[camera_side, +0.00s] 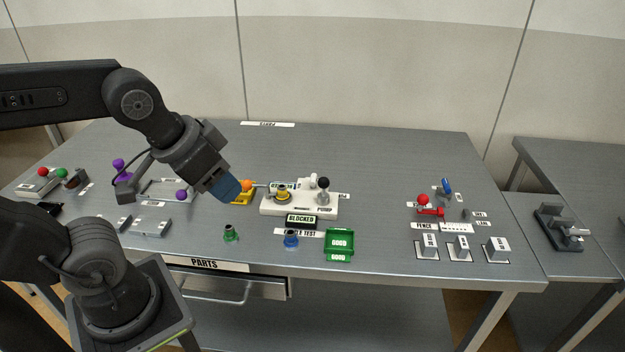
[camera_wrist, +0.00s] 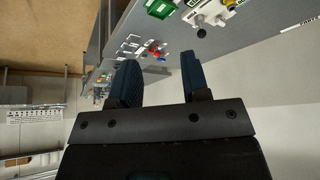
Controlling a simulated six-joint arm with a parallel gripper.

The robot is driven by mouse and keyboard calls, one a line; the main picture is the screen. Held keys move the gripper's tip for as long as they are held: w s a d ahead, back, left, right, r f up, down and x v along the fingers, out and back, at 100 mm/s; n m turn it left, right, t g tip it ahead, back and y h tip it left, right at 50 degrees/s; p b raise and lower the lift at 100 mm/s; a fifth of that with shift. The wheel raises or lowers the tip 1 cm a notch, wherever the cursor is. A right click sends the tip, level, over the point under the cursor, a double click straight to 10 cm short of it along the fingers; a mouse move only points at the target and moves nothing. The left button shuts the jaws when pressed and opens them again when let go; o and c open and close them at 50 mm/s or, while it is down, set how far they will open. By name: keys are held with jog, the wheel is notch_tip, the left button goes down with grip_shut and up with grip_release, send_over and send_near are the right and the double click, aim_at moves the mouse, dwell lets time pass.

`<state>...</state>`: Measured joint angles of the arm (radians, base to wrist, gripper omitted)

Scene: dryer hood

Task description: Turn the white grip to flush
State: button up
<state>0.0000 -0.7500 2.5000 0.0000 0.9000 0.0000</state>
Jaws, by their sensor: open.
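A white fixture (camera_side: 270,208) stands near the middle of the table. It carries a yellow round part, a dark ball-topped lever (camera_side: 323,184) and a small white upright piece (camera_side: 314,179), which may be the white grip; its turn angle is too small to read. A black "BLOCKED" sign (camera_side: 301,220) is at its front. My gripper (camera_side: 226,189) hangs left of the fixture, apart from it, blue fingers pointing down and right. In the wrist view my gripper (camera_wrist: 160,77) is open with nothing between the fingers; the fixture (camera_wrist: 207,12) is at the top edge, partly cut off.
An orange-topped yellow part (camera_side: 244,194) is close beside my fingers. Green (camera_side: 231,234) and blue (camera_side: 291,240) pegs and a green "GOOD" tray (camera_side: 339,243) are in front. A red lever (camera_side: 430,210) and labelled blocks (camera_side: 460,247) stand right. Clear table lies behind the fixture.

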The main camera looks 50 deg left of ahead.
dwell(0.3)
jog(key=shift+o, duration=0.9)
jog(key=shift+w+r, duration=0.1)
jog(key=o, duration=0.4)
jog(key=w+a+r, duration=0.1)
jog(key=w, duration=0.2)
jog(key=w+r+m+g, duration=0.1)
jog(key=w, duration=0.2)
jog(key=w+a+r+m, duration=0.1)
jog(key=w, duration=0.2)
jog(key=shift+a+r, duration=0.1)
jog(key=shift+a, duration=0.2)
jog(key=m+g, duration=0.5)
jog(key=m, duration=0.2)
send_over(314, 177)
notch_tip(314, 177, down, 15)
notch_tip(314, 177, down, 13)
jog(key=shift+s+f, duration=0.1)
jog(key=shift+s, duration=0.05)
jog(key=shift+c, duration=0.4)
jog(key=c, duration=0.9)
